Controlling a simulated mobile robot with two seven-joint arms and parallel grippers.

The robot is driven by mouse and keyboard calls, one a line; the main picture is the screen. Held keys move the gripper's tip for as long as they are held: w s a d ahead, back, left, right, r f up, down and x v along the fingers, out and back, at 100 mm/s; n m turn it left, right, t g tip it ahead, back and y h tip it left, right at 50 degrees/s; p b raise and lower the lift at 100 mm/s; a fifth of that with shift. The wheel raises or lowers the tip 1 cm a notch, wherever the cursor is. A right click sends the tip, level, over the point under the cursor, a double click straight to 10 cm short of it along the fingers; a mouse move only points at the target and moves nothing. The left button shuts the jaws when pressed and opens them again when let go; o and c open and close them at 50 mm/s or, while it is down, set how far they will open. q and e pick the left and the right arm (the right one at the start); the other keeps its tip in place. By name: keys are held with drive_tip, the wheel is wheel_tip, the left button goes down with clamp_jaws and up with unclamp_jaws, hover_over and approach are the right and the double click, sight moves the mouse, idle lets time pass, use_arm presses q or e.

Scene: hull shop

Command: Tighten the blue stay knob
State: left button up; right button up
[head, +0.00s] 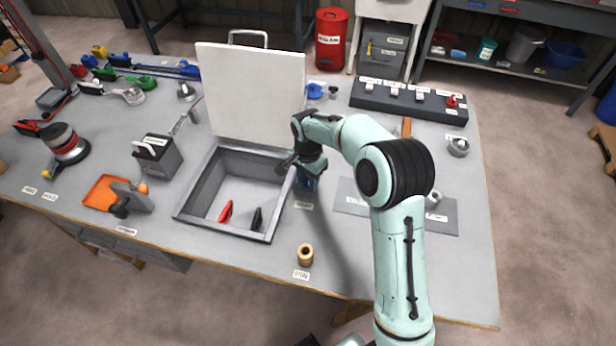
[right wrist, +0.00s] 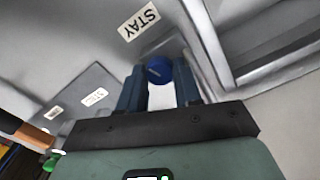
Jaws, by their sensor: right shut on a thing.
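The blue stay knob (right wrist: 159,68) shows in the right wrist view between the two dark blue fingers of my right gripper (right wrist: 160,85). The gripper is shut on it. A STAY label (right wrist: 138,20) lies on the bench top beside the knob. In the head view my right gripper (head: 305,181) points down at the right edge of the open grey box (head: 185,206); the arm and hand hide the knob there. The white lid (head: 248,95) stands raised at the back of the box. My left gripper is not in view.
A red handle (head: 226,211) and a black one (head: 256,219) lie in the box. A brass pin (head: 305,254) stands in front. A dark switch block (head: 408,101) is at the back right. A grey plate (head: 350,203) lies right of the gripper.

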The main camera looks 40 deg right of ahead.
drive_tip(key=m+p, duration=0.1)
drive_tip(key=m, duration=0.4)
drive_tip(key=shift+r, duration=0.1)
drive_tip(key=m+p, duration=0.1)
drive_tip(key=m, duration=0.3)
drive_tip(key=shift+w+m+p, duration=0.1)
drive_tip(key=shift+m+p, duration=0.25)
drive_tip(key=shift+m, duration=0.05)
drive_tip(key=m+p, duration=0.1)
drive_tip(key=m, duration=0.1)
drive_tip(key=shift+r+m, duration=0.1)
drive_tip(key=shift+m, duration=0.3)
drive_tip(key=m+p, duration=0.2)
drive_tip(key=m, duration=0.1)
drive_tip(key=shift+m, duration=0.3)
drive_tip(key=shift+m+p, duration=0.4)
drive_tip(key=shift+m, duration=1.3)
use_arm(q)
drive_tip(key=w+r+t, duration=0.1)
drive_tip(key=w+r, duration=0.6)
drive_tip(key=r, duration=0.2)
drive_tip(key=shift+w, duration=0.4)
use_arm(e)
drive_tip(key=shift+m, duration=1.2)
